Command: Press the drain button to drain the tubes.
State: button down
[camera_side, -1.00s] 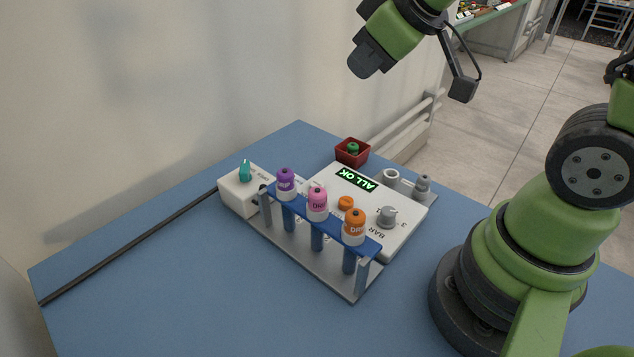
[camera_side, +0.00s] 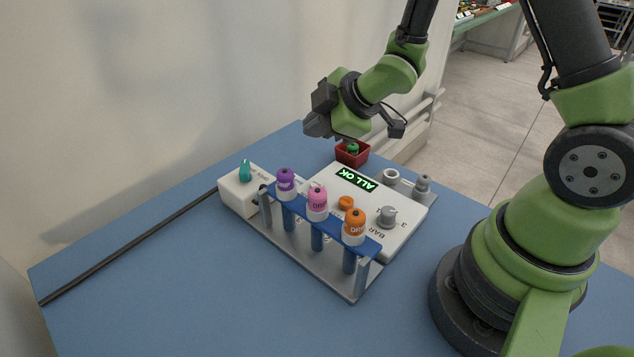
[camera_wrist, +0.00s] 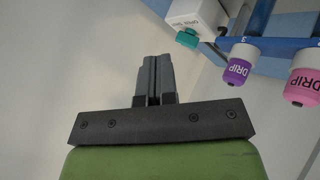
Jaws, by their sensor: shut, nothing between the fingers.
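A white control panel (camera_side: 385,217) lies on the blue table with a lit screen (camera_side: 356,178) reading "ALL OK". A round orange button (camera_side: 346,202) sits on the panel behind the rack; I cannot read a drain label on it. A blue rack (camera_side: 336,229) in front holds tubes with purple (camera_side: 286,184), pink (camera_side: 317,203) and orange (camera_side: 354,227) caps. The purple cap (camera_wrist: 238,66) and pink cap (camera_wrist: 303,87) show "DRIP" in the wrist view. My gripper (camera_side: 314,128) is shut and empty, above the table behind the panel; its fingers (camera_wrist: 155,75) are together in the wrist view.
A white box with a teal knob (camera_side: 245,171) stands at the rack's left end. A red tray (camera_side: 340,157) holds a green item behind the panel. The left front table is clear.

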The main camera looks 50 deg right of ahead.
send_over(316, 175)
jog(key=s+a, duration=0.3)
jog(key=a, duration=0.1)
jog(key=shift+s+d+f, duration=0.1)
jog(key=shift+f, duration=2.1)
jog(key=shift+s+d+f, duration=0.1)
jog(key=shift+f, duration=2.1)
jog(key=shift+f, duration=0.15)
jog(key=shift+f, duration=0.25)
jog(key=shift+f, duration=0.5)
jog(key=shift+r, duration=0.9)
jog(key=shift+r, duration=0.15)
jog(key=shift+r, duration=2.4)
